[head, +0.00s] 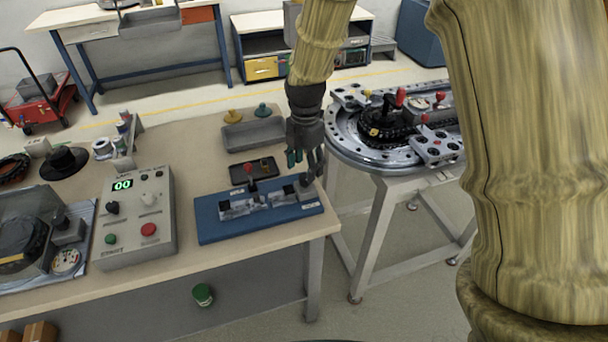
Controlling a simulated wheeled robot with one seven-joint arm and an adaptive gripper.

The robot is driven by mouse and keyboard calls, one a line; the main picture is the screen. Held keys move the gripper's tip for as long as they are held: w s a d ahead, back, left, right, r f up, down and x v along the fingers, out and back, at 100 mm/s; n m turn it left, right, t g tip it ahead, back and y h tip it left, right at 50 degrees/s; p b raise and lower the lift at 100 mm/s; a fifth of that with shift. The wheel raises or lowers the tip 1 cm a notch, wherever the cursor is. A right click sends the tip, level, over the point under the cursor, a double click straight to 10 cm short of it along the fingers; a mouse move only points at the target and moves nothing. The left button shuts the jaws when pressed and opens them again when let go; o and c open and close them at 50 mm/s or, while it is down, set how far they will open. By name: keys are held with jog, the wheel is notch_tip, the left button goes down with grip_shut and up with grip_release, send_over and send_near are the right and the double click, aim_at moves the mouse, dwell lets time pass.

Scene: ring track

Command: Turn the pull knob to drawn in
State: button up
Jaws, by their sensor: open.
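A blue board (213,228) lies near the right front of the workbench and carries metal slide blocks. A red-tipped dark lever (249,180) stands on its left block. A small dark knob (306,180) sits at the board's right end, partly hidden by my fingers; it may be the pull knob, but I cannot tell surely, nor how far it is drawn. My gripper (305,160) points down with its fingers apart, just above and behind that knob. Nothing shows between the fingers, and contact with the knob cannot be made out.
A grey control box (137,235) with knobs and buttons stands left of the board. A grey tray (254,135) and a dark flat tray (254,169) lie behind it. A ring track (350,150) on a white stand is to the right. The bench's front right corner is clear.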

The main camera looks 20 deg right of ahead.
aim_at(305, 177)
jog(key=shift+s+f+p, duration=0.1)
jog(key=shift+f+p, duration=0.2)
jog(key=shift+f, duration=2)
jog(key=shift+c, duration=0.5)
jog(key=c, duration=0.9)
